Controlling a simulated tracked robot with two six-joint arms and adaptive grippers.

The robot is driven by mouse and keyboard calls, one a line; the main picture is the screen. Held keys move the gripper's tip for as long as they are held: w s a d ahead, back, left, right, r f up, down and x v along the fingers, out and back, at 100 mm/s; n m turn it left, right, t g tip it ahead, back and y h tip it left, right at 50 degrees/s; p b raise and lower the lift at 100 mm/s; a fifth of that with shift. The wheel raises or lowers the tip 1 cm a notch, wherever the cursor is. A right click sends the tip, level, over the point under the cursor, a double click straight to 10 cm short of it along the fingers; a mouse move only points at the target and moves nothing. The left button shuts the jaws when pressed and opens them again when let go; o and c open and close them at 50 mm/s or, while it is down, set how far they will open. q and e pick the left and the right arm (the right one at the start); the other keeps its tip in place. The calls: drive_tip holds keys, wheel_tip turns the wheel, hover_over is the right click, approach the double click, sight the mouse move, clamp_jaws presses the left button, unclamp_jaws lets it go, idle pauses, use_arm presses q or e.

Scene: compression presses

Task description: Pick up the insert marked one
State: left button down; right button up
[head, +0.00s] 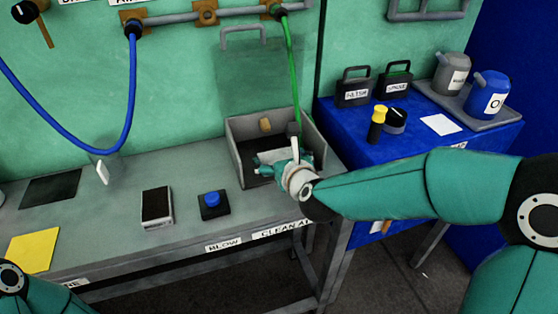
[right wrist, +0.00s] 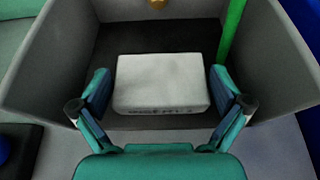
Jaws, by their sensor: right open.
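A pale grey block (right wrist: 160,83), seemingly the insert, lies on the dark floor of an open grey box (right wrist: 270,63). Small dark lettering on its near edge is too blurred to read. My right gripper (right wrist: 160,104) is open, with one finger on each side of the block and gaps showing between. In the head view the right gripper (head: 275,160) reaches into the box (head: 241,160) and largely covers the block. My left gripper is out of view; only part of the left arm shows at the lower left.
A green hose (head: 291,70) hangs into the box, right of the block. A blue button (head: 212,198), a black-and-white device (head: 157,207) and a yellow sheet (head: 33,250) lie left on the bench. The blue table (head: 345,140) at right holds cases, jugs and a yellow-handled tool.

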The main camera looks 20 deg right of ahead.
drive_tip(key=shift+w+f, duration=0.15)
drive_tip(key=shift+w, duration=0.2)
drive_tip(key=shift+c, duration=0.3)
drive_tip(key=c, duration=1.1)
drive_tip(key=shift+c, duration=0.7)
drive_tip(key=shift+r, duration=0.2)
